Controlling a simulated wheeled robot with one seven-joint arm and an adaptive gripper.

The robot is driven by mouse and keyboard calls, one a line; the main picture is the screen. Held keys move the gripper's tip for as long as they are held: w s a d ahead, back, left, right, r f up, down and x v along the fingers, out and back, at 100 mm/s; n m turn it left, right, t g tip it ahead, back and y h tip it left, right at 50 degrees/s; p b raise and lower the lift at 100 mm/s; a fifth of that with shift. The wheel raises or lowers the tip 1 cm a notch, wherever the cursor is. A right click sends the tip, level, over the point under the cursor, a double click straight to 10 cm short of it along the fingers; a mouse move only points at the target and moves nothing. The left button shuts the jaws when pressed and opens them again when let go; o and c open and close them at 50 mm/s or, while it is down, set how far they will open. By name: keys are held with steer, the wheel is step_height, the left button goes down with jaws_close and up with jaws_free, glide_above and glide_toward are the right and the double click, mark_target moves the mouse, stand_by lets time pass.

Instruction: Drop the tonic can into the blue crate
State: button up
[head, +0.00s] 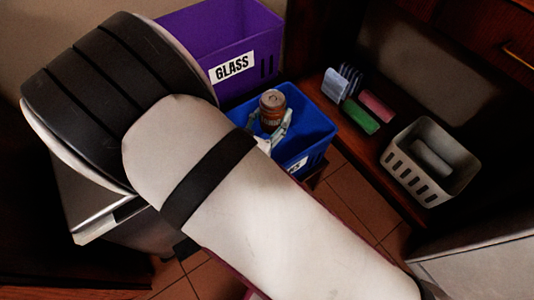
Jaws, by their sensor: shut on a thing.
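The tonic can (272,102), brown with a pale top, is held between the fingers of my gripper (272,122). My gripper is shut on the can. In the head view, the can and gripper appear over the blue crate (316,128). I cannot tell how high the can is above the crate floor. My arm hides the left and front parts of the crate, and most of its white label is hidden too.
A purple crate (262,68) labelled GLASS stands behind the blue crate. To the right, a shelf holds a green block (360,117), a pink block (377,105) and a grey basket (462,160). A dark cabinet with a drawer is at the upper right.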

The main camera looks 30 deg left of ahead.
mark_target(273, 98)
steer(key=shift+f+b, duration=0.45)
steer(key=shift+f, duration=0.45)
steer(key=o, duration=1.3)
steer(key=shift+r, duration=0.1)
step_height(273, 98, up, 10)
steer(key=shift+f, duration=0.1)
